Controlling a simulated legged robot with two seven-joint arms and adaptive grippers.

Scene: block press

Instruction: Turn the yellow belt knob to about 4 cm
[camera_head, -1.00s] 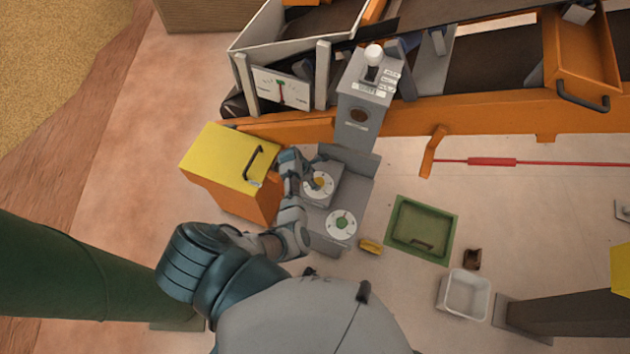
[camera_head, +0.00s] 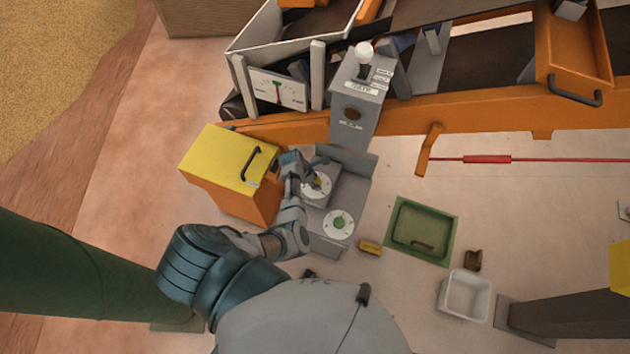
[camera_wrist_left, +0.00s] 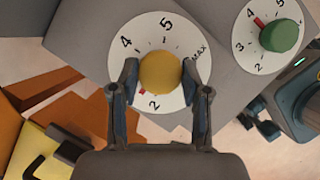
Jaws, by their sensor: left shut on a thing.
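The yellow belt knob (camera_wrist_left: 160,74) sits in the middle of a white dial (camera_wrist_left: 178,45) marked 2, 4, 5 and MAX. Its red pointer (camera_wrist_left: 141,91) shows near the 2, at the lower left of the knob. My left gripper (camera_wrist_left: 161,76) is shut on the knob, one finger on each side. The left finger covers part of the dial between 2 and 4. In the head view the left gripper (camera_head: 309,182) is over the dial and hides much of the knob.
A green knob (camera_head: 339,223) on a second dial is beside the yellow one. A grey post with a white-topped lever (camera_head: 363,56) stands behind. A yellow-topped orange box (camera_head: 228,158) is close left of my arm. A green tray (camera_head: 422,229) and white bin (camera_head: 465,296) lie right.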

